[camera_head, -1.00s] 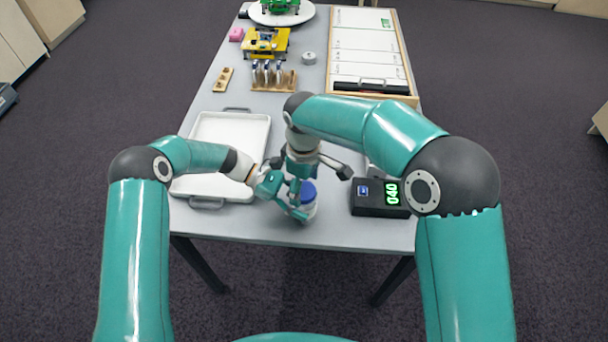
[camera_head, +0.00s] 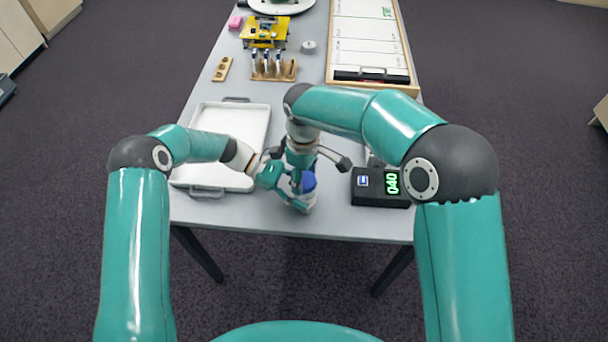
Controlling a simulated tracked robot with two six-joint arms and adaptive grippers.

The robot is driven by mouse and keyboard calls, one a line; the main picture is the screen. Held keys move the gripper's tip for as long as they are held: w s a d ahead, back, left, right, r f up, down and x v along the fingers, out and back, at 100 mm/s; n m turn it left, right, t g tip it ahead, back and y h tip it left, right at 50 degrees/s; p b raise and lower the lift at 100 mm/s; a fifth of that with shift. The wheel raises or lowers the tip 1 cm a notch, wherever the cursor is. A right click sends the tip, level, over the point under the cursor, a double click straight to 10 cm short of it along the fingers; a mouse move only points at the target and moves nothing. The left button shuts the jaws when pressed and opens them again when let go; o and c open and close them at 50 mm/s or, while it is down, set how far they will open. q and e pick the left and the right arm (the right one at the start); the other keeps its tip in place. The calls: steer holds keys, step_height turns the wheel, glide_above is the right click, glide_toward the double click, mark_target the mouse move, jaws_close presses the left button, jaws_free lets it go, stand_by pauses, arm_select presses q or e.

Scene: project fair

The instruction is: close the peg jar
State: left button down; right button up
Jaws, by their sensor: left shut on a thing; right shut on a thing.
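The peg jar (camera_head: 310,201) is a small pale jar near the front edge of the table, partly hidden by my grippers. Its blue lid (camera_head: 309,182) is at the jar's mouth. I cannot tell whether the lid is seated or turned tight. My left gripper (camera_head: 298,202) comes in from the left and is shut on the jar's body. My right gripper (camera_head: 306,176) points down from above and is shut on the lid. Its fingertips are mostly hidden.
A white tray (camera_head: 184,176) lies left of the jar. A dark box with a green display (camera_head: 379,187) stands right. Farther back are a wooden rack (camera_head: 274,76), a yellow model (camera_head: 264,32), a grey roll (camera_head: 308,46) and a whiteboard (camera_head: 368,45).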

steer(key=o, duration=1.4)
step_height(320, 180, up, 12)
steer(key=shift+f, duration=0.1)
arm_select(q)
steer(key=shift+c, duration=1)
jaws_free()
arm_select(e)
steer(key=shift+w, duration=0.1)
